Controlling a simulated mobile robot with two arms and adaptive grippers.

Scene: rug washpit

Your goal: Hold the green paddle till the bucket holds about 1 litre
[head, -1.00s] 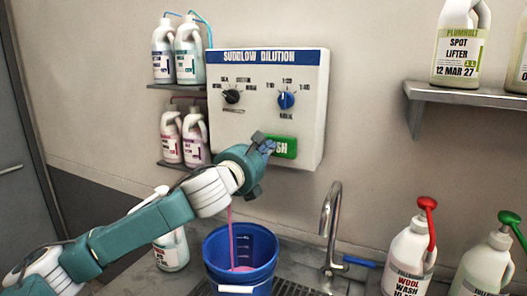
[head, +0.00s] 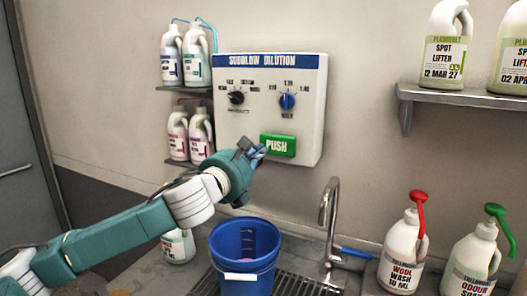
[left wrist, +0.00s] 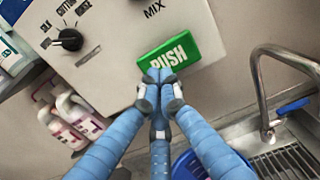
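The green paddle (head: 278,145), marked PUSH, is on the lower front of the white dilution panel (head: 302,128). My left gripper (head: 257,151) is at the paddle's lower left in the head view. Its blue fingers are shut together and empty. In the left wrist view the fingertips (left wrist: 161,76) overlap the lower edge of the paddle (left wrist: 170,48); I cannot tell whether they touch it. The blue bucket (head: 244,276) stands upright below, with pink liquid low inside and scale marks on its inner wall. No stream falls into it. My right gripper is out of view.
The steel tap (head: 329,215) with a blue lever stands right of the bucket. Wool wash (head: 402,262) and odour bottles (head: 470,266) stand further right. Several bottles (head: 184,55) sit on small shelves left of the panel. The panel has two selector knobs (head: 287,101).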

